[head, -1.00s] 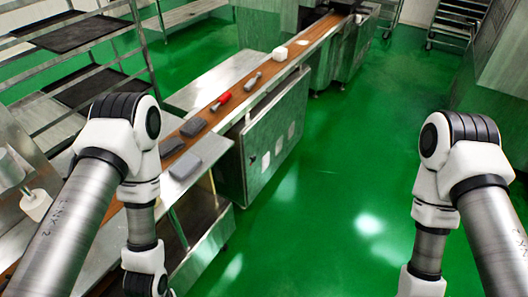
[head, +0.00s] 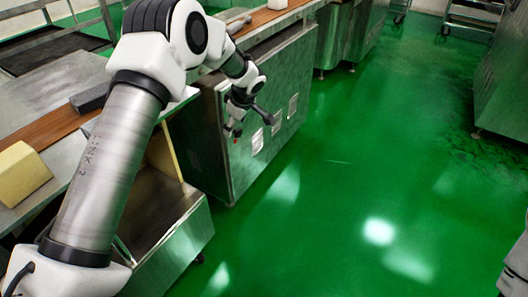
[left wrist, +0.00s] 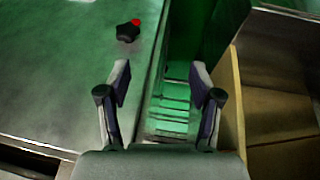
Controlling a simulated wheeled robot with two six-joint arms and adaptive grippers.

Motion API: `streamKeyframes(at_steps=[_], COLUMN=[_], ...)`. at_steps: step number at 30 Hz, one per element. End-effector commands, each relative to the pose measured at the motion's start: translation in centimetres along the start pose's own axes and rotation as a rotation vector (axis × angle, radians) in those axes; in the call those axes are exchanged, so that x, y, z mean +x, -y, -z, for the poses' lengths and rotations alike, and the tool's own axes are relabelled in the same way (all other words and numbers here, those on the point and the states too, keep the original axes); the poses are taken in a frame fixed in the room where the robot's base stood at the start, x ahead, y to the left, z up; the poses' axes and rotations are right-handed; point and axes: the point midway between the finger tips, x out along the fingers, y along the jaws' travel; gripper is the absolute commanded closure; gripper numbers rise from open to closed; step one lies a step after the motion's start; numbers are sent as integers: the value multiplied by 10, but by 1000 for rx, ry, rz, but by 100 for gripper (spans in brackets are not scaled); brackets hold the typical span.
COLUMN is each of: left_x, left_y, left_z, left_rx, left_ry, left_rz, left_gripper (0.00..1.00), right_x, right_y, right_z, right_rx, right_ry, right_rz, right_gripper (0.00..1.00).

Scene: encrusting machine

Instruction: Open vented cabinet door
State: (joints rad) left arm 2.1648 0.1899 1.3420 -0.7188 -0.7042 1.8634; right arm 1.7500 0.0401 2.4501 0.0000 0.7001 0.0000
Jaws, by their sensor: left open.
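The vented cabinet door (head: 250,165) is a grey metal front with several light vent panels, on the cabinet under the conveyor, and it looks shut. My left gripper (head: 250,122) is in front of its upper left part, hiding some of it. In the left wrist view, my left gripper (left wrist: 160,70) is open with nothing between its fingers. A black knob with a red dot (left wrist: 128,31) is on a metal panel (left wrist: 70,85) ahead and left of the fingers. A slotted strip (left wrist: 172,105) shows between them. I cannot tell whether the fingers touch anything. My right gripper is out of view.
A metal table (head: 60,85) with a brown conveyor belt (head: 60,126) and a pale yellow block (head: 22,174) is at left. An open lower shelf unit (head: 150,215) stands left of the cabinet. Green floor (head: 340,190) to the right is clear.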

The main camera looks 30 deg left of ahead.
Motion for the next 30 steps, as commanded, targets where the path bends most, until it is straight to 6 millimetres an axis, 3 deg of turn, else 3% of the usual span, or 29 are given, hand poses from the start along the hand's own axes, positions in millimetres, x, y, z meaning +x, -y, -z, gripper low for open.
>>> streamKeyframes(at_steps=[1,3,6,13,23,30], left_x=[32,38,44,44,104,114], left_y=[-9,-19,-22,-26,-34,-37], left_z=[-4,0,2,5,5,7], left_rx=[-25,-54,-75,-85,-85,-83], left_ry=[-9,-14,-12,-12,-11,-11], left_rz=[-49,-98,-133,-155,-153,-155], left_gripper=[35,35,35,35,35,35], right_x=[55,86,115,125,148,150], right_y=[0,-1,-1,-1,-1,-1], right_z=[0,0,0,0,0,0], right_rx=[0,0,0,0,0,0], right_ry=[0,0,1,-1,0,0], right_rz=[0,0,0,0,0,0], right_gripper=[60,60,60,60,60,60])
